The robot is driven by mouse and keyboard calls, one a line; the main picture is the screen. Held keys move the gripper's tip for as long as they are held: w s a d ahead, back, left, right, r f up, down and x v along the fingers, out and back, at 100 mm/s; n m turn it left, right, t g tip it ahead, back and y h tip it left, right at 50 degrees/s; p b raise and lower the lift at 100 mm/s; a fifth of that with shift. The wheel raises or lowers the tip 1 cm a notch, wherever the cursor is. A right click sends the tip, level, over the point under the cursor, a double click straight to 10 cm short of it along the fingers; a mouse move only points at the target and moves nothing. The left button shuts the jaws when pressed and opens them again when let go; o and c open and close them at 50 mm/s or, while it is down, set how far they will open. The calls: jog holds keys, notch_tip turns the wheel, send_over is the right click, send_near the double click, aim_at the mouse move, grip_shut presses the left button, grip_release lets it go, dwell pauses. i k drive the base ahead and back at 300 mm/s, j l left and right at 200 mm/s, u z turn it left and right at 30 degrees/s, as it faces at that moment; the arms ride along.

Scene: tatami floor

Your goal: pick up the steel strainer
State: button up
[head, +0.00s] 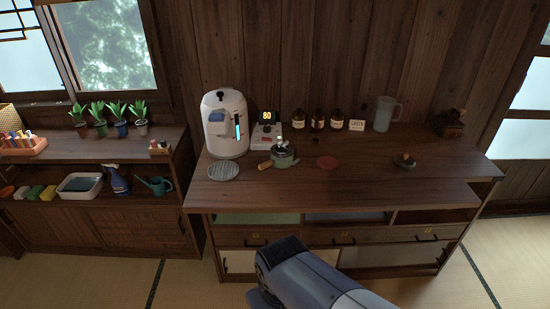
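I cannot clearly make out a steel strainer in the head view. A small dark object with a pale brown top (404,160) sits alone on the right part of the wooden counter (340,189); it is too small to identify. A green teapot (284,158) with a wooden side handle stands left of the middle, with something small and pale on top. A grey round ridged disc (223,170) lies at the counter's left front. My arm reaches in from the bottom edge, below and in front of the counter; my gripper cannot be seen.
A white water boiler (225,125), a display unit reading 80 (266,128), several brown jars (318,119), a sign (356,125) and a clear pitcher (384,114) line the back. A dark red disc (327,162) lies mid-counter. The front strip is clear.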

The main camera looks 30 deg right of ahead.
aim_at(280, 149)
jog(key=i+j+z, duration=0.2)
jog(key=i+z, duration=0.15)
jog(key=i+j+z, duration=0.3)
jog(key=i, duration=0.15)
jog(key=i+j+z, duration=0.35)
